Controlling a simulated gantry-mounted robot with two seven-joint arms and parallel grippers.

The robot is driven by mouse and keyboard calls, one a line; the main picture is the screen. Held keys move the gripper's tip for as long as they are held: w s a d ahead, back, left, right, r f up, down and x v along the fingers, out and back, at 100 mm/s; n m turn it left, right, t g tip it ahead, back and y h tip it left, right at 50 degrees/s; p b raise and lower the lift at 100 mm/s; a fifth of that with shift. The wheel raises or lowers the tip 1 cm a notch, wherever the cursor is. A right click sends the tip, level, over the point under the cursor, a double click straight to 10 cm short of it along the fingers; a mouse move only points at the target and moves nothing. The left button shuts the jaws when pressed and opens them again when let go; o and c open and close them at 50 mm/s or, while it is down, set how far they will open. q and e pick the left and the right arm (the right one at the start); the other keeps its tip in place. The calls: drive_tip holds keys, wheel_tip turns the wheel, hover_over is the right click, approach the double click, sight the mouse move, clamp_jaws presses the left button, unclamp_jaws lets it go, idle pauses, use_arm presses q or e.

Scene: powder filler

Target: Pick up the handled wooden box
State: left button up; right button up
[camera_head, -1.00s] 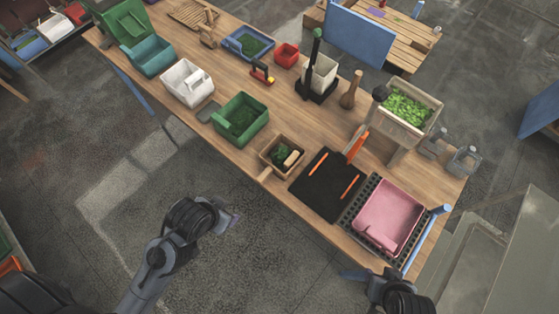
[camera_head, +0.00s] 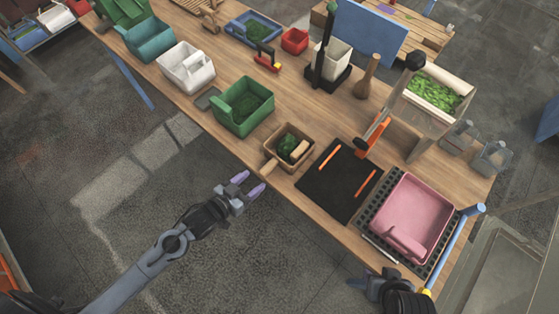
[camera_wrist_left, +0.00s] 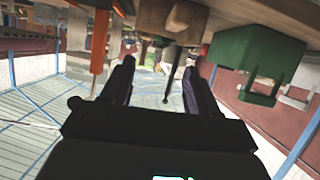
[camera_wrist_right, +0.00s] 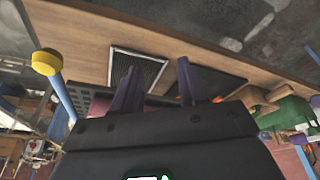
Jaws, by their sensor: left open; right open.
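The handled wooden box (camera_head: 290,146) sits on the table near its front edge. It holds dark green stuff and a pale block, and its handle (camera_head: 268,169) points toward the front edge. In the left wrist view a wooden body (camera_wrist_left: 172,18) at the top, between the fingers, looks like this box. My left gripper (camera_head: 251,190) is open and empty, in front of the table edge, a little left of the handle and apart from it. My right gripper (camera_wrist_right: 168,85) is open in the right wrist view; in the head view its fingers are hard to make out near the front right table edge.
A green bin (camera_head: 244,106) stands left of the box. A black mat (camera_head: 339,181) with orange strips lies to its right. A pink tray (camera_head: 412,217) on a dark grid is further right. A planter box (camera_head: 434,95) stands behind.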

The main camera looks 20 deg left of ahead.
sight(265, 170)
use_arm(q)
drive_tip(key=shift+m, duration=0.4)
drive_tip(key=w+f, duration=0.2)
drive_tip(key=w+f+b, duration=0.1)
drive_tip(key=w+f, duration=0.1)
drive_tip(key=w+f+b, duration=0.1)
drive_tip(key=w+f, duration=0.1)
drive_tip(key=shift+d, duration=0.4)
drive_tip(key=shift+x, duration=2.6)
drive_tip(key=shift+a, duration=0.15)
use_arm(e)
drive_tip(key=x, duration=0.3)
drive_tip(key=shift+s+f, duration=0.2)
drive_tip(key=shift+s, duration=0.15)
use_arm(q)
drive_tip(key=shift+r, duration=0.1)
clamp_jaws()
